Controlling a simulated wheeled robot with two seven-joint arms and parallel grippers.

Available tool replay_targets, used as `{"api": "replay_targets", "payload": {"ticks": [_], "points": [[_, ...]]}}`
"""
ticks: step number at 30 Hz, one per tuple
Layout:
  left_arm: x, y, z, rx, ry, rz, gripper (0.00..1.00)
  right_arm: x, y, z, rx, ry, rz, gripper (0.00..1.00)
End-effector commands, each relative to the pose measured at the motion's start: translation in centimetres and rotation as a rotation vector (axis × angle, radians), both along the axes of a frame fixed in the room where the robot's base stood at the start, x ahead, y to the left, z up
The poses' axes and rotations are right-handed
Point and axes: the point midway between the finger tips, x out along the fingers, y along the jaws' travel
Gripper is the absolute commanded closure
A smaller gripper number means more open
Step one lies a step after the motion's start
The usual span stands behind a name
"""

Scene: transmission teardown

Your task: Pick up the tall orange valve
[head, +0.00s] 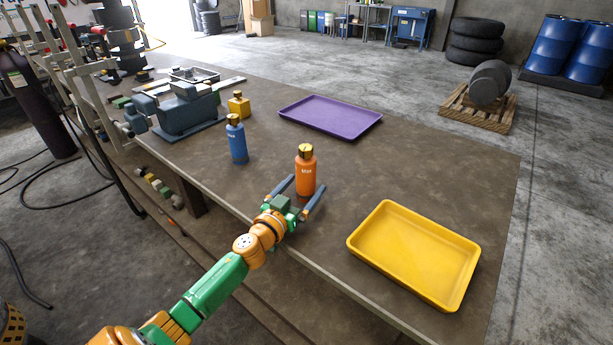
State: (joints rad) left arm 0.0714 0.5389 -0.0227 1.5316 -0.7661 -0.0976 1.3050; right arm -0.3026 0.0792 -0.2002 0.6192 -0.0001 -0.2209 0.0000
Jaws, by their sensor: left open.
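The tall orange valve (305,174) is an orange bottle-shaped piece with a gold top. It stands upright on the brown table. My left gripper (303,191) is open, with one finger on each side of the valve's lower part. The palm is on the near side of the valve. I cannot tell whether the fingers touch it. My right gripper is not in view.
A tall blue valve (237,140) and a short yellow valve (239,105) stand to the left. A purple tray (331,117) lies at the back and a yellow tray (417,252) at the right. The table between the trays is clear.

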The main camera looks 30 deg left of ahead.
Motion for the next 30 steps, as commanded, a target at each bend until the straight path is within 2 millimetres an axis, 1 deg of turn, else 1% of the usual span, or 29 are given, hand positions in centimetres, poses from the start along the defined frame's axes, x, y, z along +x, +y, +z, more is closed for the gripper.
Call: {"api": "replay_targets", "payload": {"ticks": [5, 6, 8, 9, 11, 12, 14, 15, 16, 17, 30], "points": [[0.1, 0.0, -0.05, 0.0, 0.0, 0.0, 0.03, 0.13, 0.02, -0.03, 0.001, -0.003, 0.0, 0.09], [0.09, 0.0, -0.05, 0.0, 0.0, 0.0, 0.06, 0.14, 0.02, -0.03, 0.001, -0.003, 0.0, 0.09], [0.09, 0.0, -0.05, 0.0, 0.0, 0.0, 0.22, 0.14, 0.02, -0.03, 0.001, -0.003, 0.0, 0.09], [0.08, 0.0, -0.05, 0.0, 0.0, 0.0, 0.33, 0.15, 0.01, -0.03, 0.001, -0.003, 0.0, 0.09], [0.08, 0.0, -0.05, 0.0, 0.0, 0.0, 0.49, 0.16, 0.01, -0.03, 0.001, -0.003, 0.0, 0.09], [0.08, 0.0, -0.05, 0.0, 0.0, 0.0, 0.6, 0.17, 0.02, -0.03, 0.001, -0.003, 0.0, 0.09], [0.07, 0.0, -0.05, 0.0, 0.0, 0.0, 0.76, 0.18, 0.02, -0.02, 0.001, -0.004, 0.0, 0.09], [0.07, 0.0, -0.05, 0.0, 0.0, 0.0, 0.87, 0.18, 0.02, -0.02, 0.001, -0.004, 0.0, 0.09], [0.07, 0.0, -0.05, 0.0, 0.0, 0.0, 0.95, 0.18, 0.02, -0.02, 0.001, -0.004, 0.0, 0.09], [0.07, 0.0, -0.05, 0.0, 0.0, 0.0, 1.0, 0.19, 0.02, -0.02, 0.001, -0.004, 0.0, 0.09], [0.24, 0.04, 0.22, 0.001, -0.001, -0.001, 1.0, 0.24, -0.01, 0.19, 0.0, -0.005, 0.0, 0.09]]}}
